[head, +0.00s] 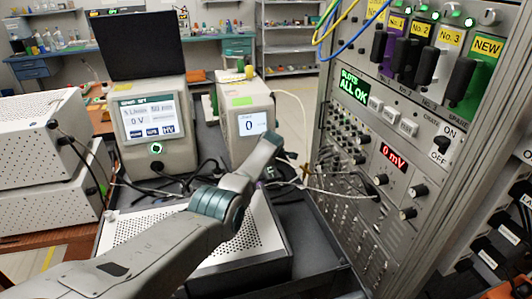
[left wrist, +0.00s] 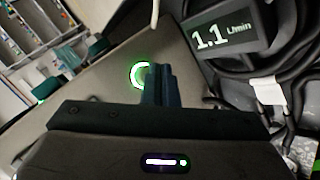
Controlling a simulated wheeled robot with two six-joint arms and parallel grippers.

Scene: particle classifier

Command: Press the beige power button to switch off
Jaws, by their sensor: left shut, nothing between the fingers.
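In the left wrist view a round button (left wrist: 140,73) with a bright green ring sits on a beige panel (left wrist: 105,80). My left gripper (left wrist: 158,72) is shut and empty. Its fingertips cover the right edge of the ring; I cannot tell whether they touch it. In the head view my left arm reaches in front of a small beige instrument (head: 246,102) whose screen reads 0. The arm hides that instrument's lower front, and the fingertips do not show clearly. A larger beige instrument (head: 135,92) on the left has its own green-ringed button (head: 156,148). My right gripper is not in view.
A flow display (left wrist: 224,36) reading 1.1 L/min and black cables (left wrist: 290,70) lie to the right of the panel in the wrist view. A tall equipment rack (head: 385,130) with cables stands on the right. A perforated metal box (head: 125,228) lies below my arm.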

